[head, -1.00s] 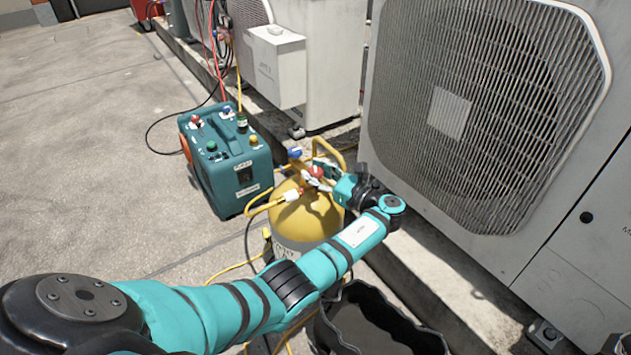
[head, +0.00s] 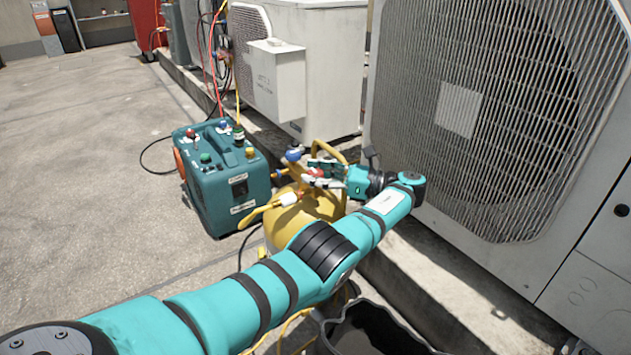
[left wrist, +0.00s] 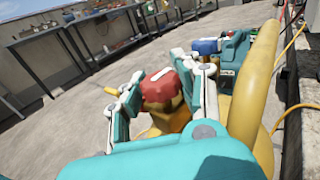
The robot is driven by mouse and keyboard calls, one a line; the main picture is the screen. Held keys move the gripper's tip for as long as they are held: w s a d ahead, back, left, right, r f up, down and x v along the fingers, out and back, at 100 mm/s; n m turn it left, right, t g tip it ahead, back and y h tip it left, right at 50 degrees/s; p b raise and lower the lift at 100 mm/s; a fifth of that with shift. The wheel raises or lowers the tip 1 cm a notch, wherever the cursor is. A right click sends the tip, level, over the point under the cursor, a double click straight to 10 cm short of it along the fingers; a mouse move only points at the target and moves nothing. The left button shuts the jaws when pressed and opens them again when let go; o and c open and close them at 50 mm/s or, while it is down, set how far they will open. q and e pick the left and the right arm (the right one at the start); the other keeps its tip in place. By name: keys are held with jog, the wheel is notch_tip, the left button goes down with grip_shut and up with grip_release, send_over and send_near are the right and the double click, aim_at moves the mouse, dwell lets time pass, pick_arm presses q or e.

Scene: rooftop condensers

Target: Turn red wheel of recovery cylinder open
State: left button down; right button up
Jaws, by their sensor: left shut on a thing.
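The yellow recovery cylinder (head: 290,222) stands on the ground, partly hidden behind my left arm. Its red wheel (left wrist: 157,88) is on top, with a white mark across it in the left wrist view. The blue wheel (head: 294,153) sits beyond the red one. My left gripper (head: 318,173) reaches in from the right of the cylinder top. Its fingers stand on either side of the red wheel and are shut on it. My right gripper is not in view.
A teal recovery machine (head: 222,180) stands left of the cylinder, with yellow hoses between. A large condenser (head: 480,215) is close on the right. A black bucket (head: 375,335) stands in front. Open concrete floor (head: 80,200) lies to the left.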

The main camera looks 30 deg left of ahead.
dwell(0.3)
pick_arm(q)
jog(key=c, duration=0.9)
grip_release()
